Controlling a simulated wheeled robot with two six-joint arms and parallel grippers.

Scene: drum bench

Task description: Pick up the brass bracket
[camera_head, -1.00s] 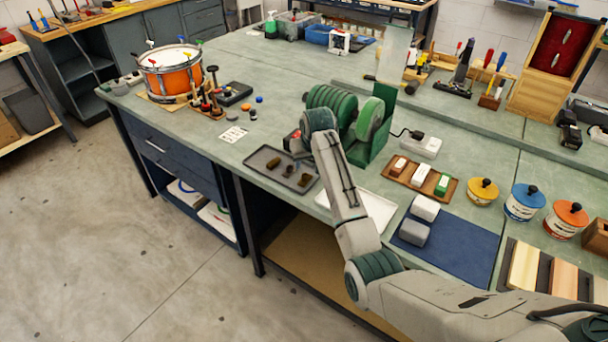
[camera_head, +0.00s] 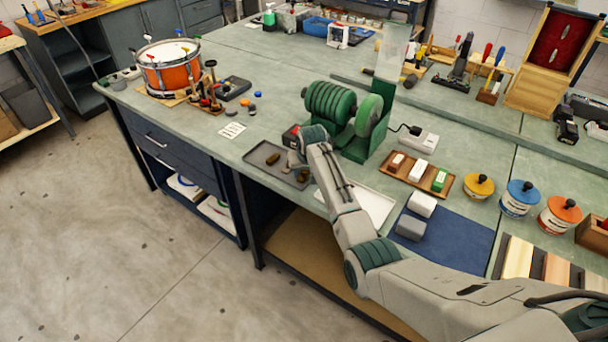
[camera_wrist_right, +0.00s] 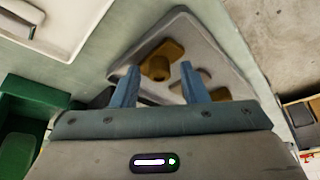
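A dark grey tray (camera_head: 258,153) lies near the bench's front edge. Brown-gold pieces lie in it, one at the left (camera_head: 272,159) and one at the right (camera_head: 303,175). In the right wrist view the gripper (camera_wrist_right: 159,67) is open. A brass bracket (camera_wrist_right: 158,64) with a raised round part shows in the gap between its two blue fingers. I cannot tell whether they touch it. Another brass piece (camera_wrist_right: 219,94) lies beyond the right finger, partly hidden. My left gripper is not in view.
A green drum-shaped machine (camera_head: 345,118) stands just behind the tray. A white tray (camera_head: 372,205) lies to the right, partly behind my arm. A blue mat (camera_head: 458,243) with two blocks is farther right. An orange drum (camera_head: 170,73) stands at the left.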

